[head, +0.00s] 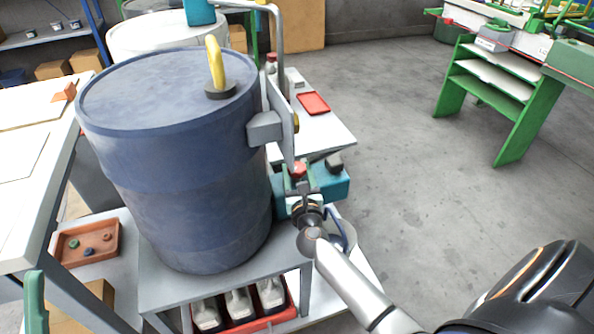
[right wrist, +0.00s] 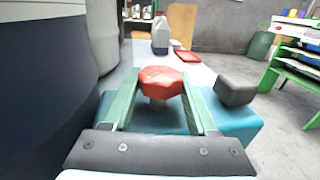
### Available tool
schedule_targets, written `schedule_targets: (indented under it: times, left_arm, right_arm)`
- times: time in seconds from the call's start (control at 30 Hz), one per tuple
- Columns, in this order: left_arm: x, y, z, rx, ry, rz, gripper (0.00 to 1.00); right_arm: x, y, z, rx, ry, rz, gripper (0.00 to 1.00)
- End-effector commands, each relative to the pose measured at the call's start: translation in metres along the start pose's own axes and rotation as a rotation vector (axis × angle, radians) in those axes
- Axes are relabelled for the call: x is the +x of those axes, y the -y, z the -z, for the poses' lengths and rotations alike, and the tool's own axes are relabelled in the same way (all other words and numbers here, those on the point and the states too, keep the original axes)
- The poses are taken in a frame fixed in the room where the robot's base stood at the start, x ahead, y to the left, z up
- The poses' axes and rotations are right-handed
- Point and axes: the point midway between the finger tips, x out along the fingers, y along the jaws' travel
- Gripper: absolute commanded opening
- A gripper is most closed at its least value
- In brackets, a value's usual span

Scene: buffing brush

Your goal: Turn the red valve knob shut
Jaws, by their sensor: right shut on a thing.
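The red valve knob (right wrist: 162,80) sits on a stem above a teal block (right wrist: 235,118), which looks like the valve's body. In the right wrist view the knob lies between the two green fingers of my right gripper (right wrist: 160,100), which is shut on it. In the head view the red knob (head: 298,169) shows small at the tip of my right gripper (head: 301,183), beside the blue drum. A dark grey block-shaped knob (head: 334,161) sits on the same teal body (head: 333,187), to the right of the red one.
A large blue drum (head: 185,150) stands on a grey stand just left of my right gripper. A grey bracket (head: 277,120) rises behind the gripper. A table with a red tray (head: 313,103) is beyond. Open floor (head: 420,190) lies to the right.

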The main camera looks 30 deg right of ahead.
Motion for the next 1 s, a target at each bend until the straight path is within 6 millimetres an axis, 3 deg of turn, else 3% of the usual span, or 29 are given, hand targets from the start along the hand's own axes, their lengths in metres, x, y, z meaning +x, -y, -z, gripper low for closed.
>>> schedule_targets:
  times: [0.5,1.0]
  left_arm:
    - [-0.0045,-0.0015,-0.0045,-0.007,0.002,0.003,0.68]
    - [-0.0049,-0.0026,-0.0049,-0.012,0.003,0.001,0.68]
  right_arm:
    - [-0.0001,-0.0011,0.001,0.0,-0.001,0.285,0.03]
    - [-0.0003,-0.0003,0.0007,-0.001,-0.001,0.321,0.03]
